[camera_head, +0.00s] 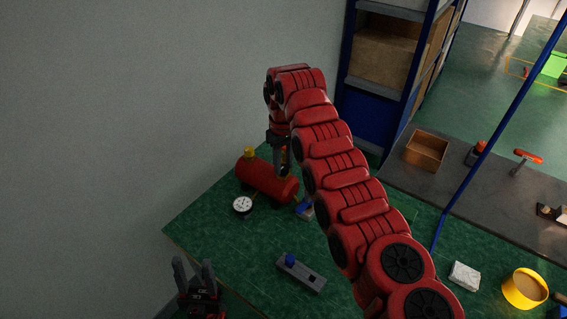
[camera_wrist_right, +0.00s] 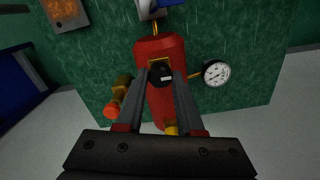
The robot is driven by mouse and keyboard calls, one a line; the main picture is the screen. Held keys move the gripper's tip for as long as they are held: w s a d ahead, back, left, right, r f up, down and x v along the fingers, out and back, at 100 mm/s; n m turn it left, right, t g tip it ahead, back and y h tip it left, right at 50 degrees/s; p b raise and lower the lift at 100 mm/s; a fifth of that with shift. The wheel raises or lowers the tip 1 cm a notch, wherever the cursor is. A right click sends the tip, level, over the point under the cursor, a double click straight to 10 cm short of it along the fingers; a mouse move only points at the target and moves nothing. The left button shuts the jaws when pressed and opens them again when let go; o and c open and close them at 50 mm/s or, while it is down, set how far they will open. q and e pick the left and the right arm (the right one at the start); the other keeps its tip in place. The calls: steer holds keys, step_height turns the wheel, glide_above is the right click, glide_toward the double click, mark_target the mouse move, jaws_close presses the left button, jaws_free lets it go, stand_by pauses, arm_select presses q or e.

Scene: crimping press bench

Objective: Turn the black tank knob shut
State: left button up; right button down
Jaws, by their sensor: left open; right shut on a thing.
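The red tank (camera_head: 262,178) lies on the green bench top near its far left corner. It also shows in the right wrist view (camera_wrist_right: 160,100). The black knob (camera_wrist_right: 160,73) sits on the tank, between the fingertips of my right gripper (camera_wrist_right: 161,76), which is shut on it. In the head view the right gripper (camera_head: 283,168) points down over the tank's right end, and the knob is hidden there. My left gripper (camera_head: 194,275) is open and empty at the lower left, beside the bench edge and apart from the tank.
A round white gauge (camera_head: 243,205) is beside the tank. A grey block with a blue knob (camera_head: 290,260) lies on the bench in front. A wooden box (camera_head: 426,150) stands on the grey surface at right. A yellow round container (camera_head: 524,288) and a white block (camera_head: 464,276) are at lower right.

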mark_target(283, 167)
steer(key=c, duration=0.5)
jaws_free()
steer(key=shift+c, duration=0.2)
steer(key=shift+r, duration=0.65)
step_height(283, 167, up, 6)
steer(key=shift+f+p, duration=0.1)
steer(key=shift+p, duration=0.4)
step_height(283, 167, up, 10)
steer(key=p, duration=1)
steer(key=shift+r, duration=0.2)
